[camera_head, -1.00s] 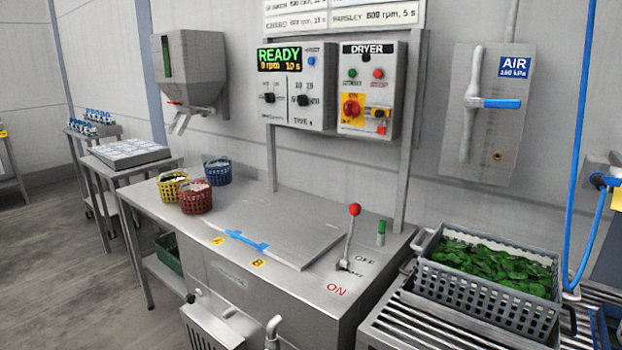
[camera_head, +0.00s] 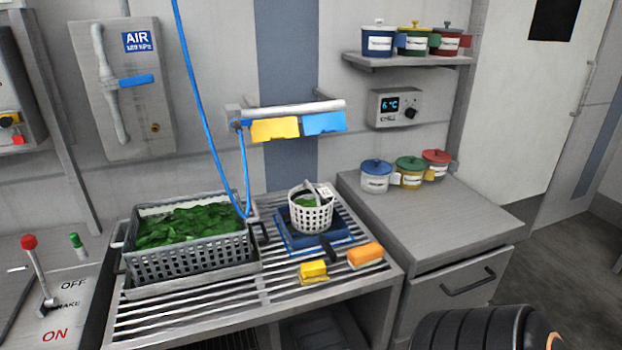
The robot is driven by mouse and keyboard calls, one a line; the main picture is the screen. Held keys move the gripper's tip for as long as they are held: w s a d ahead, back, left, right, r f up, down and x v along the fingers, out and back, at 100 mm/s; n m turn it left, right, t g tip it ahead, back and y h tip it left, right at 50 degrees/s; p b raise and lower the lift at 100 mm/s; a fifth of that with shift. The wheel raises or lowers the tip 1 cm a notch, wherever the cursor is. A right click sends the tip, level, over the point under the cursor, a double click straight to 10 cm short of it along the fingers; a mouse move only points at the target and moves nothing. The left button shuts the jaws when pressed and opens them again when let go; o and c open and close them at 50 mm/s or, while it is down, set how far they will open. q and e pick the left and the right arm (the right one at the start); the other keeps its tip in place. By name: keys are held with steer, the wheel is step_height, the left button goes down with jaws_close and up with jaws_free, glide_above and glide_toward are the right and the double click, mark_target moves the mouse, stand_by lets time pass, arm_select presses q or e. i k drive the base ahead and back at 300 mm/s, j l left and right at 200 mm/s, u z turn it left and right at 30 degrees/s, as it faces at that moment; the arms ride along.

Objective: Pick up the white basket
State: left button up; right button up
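The white basket (camera_head: 312,219) stands upright in the head view, on a blue tray-like base (camera_head: 293,243) at the right part of the slatted rack. It holds some green leaves, and a small white tag shows at its rim. A dark handle-like piece lies at the front of the base. Neither gripper shows; only a dark rounded part of my own arm is at the bottom right, well apart from the basket.
A grey crate of green leaves (camera_head: 178,264) stands left of the basket. Yellow (camera_head: 313,271) and orange (camera_head: 365,255) blocks lie in front. A blue hose (camera_head: 206,130) hangs behind. Lidded pots (camera_head: 376,178) stand on the right counter (camera_head: 440,220), whose front is clear.

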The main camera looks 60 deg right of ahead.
mark_target(312, 216)
steer(key=z, duration=1.75)
